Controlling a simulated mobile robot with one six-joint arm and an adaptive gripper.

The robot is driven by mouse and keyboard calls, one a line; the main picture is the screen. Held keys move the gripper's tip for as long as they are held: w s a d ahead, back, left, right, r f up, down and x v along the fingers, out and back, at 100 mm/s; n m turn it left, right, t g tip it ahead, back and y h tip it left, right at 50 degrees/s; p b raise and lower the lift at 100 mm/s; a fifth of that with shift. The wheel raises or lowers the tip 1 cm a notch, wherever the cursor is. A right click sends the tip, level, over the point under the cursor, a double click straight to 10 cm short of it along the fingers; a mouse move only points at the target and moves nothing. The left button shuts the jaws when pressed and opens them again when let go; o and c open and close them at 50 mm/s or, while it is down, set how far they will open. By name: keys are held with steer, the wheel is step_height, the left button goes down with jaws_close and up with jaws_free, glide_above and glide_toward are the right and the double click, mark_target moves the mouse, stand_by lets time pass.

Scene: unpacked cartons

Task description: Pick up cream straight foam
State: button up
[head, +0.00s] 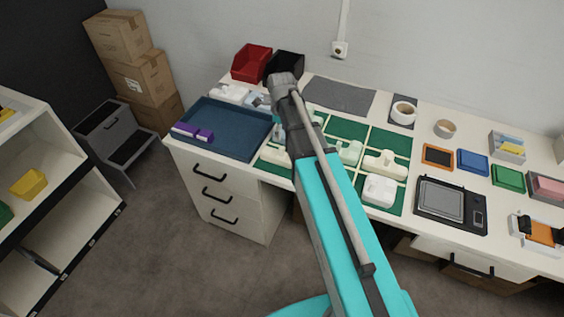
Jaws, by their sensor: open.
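Several pale foam pieces lie on a green mat (347,128) divided by light lines, on the white worktop. A cream piece (386,163) with raised parts lies towards the right of the mat. Another cream piece (274,156) lies at the front left, partly covered by my arm. I cannot tell which of them is the straight one. A pale green piece (348,152) lies between them, and a white piece (380,190) lies at the front right. My arm crosses the middle of the head view and hides part of the mat. My gripper's fingers do not show.
A blue tray (228,128) with purple blocks (193,132) is left of the mat. Red (251,62) and black (287,65) bins stand behind. A grey mat (340,95) behind is bare.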

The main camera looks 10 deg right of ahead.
mark_target(282, 148)
steer(key=shift+f+b, duration=1.8)
steer(key=shift+f, duration=0.3)
steer(key=shift+f, duration=0.1)
steer(key=shift+w+d+f+b, duration=0.1)
steer(key=shift+w+f+b, duration=0.05)
steer(key=shift+f+b, duration=2.4)
steer(key=shift+r, duration=0.1)
jaws_close()
